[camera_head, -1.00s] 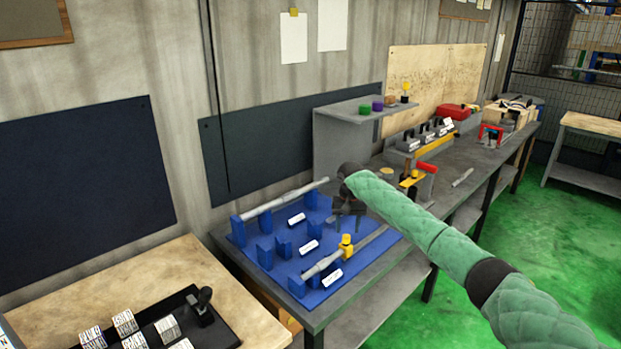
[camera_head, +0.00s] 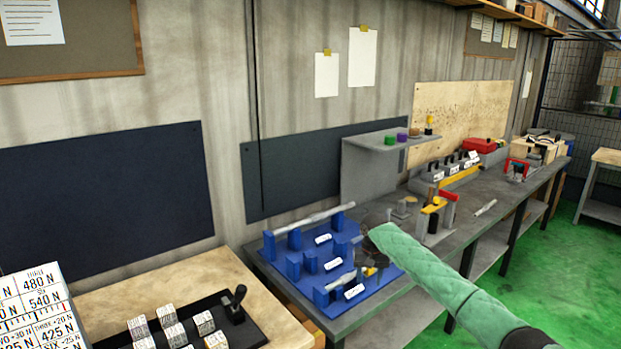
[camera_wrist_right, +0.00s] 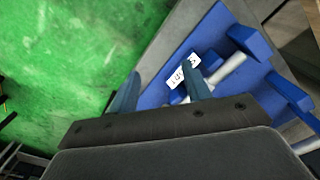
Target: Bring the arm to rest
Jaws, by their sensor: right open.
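My right arm (camera_head: 440,279), in a green quilted sleeve, reaches in from the lower right over the workbench. My right gripper (camera_wrist_right: 160,90) is open, with nothing between its two fingers in the right wrist view. In the head view the sleeve mostly hides it. It is above the right edge of the blue fixture board (camera_head: 306,303), which also shows in the wrist view (camera_wrist_right: 222,22). A grey shaft (camera_head: 315,217) lies across the rear blue supports. My left gripper is out of view.
A grey shelf (camera_head: 362,140) with small coloured pieces stands behind the fixture. A yellow-and-red device (camera_head: 435,209) stands right of it. A wooden table (camera_head: 180,286) with a black tray of labelled blocks is front left. Green floor (camera_head: 545,262) is clear at right.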

